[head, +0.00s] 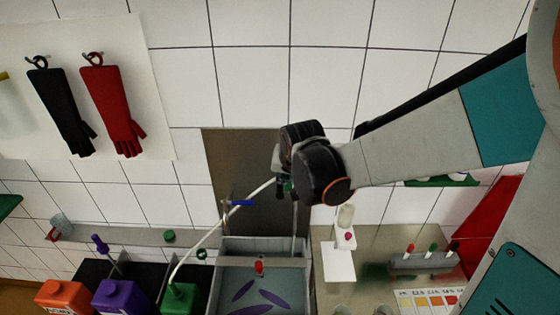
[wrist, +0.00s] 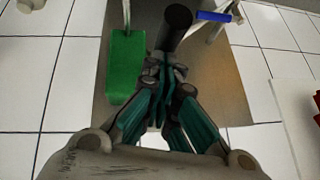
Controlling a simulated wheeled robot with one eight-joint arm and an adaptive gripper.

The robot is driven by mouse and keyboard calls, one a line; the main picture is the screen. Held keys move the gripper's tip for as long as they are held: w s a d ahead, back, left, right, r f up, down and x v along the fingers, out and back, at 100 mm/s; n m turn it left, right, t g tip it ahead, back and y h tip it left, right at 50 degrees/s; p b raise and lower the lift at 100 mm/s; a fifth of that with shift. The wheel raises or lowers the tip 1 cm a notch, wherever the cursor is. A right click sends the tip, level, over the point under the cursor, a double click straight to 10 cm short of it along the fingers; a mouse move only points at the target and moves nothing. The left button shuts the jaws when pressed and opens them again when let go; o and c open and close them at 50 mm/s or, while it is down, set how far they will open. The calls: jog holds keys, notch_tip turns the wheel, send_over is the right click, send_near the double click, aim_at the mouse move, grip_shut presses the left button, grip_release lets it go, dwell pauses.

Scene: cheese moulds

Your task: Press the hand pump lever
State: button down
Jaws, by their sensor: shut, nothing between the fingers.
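My gripper (head: 281,178) is raised in front of the brown wall panel, above the grey basin. In the wrist view my gripper (wrist: 172,78) has its fingers together with nothing held between them. A black cylindrical grip (wrist: 175,28) is just beyond the fingertips there, partly covered by them; I cannot tell if they touch. It looks like the end of the pump lever. In the head view a pale slanted rod or tube (head: 222,220) rises from the green container (head: 179,298) towards my gripper, which hides its upper end. A blue handle (head: 241,203) lies to the left.
A grey basin (head: 228,243) with purple shapes is below. Orange (head: 62,297) and purple (head: 120,297) containers stand at left. A white stand (head: 339,262) and a tube rack (head: 424,263) are at right. A green block (wrist: 125,66) is left of the fingers.

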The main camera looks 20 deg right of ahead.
notch_tip(320, 180, down, 12)
jog(key=s+t+h+b, duration=0.1)
jog(key=t+b, duration=0.3)
jog(key=b, duration=1)
jog(key=shift+s+a+r, duration=0.2)
jog(key=shift+s+a, duration=0.1)
jog(key=shift+s, duration=0.4)
jog(key=shift+s+f, duration=0.1)
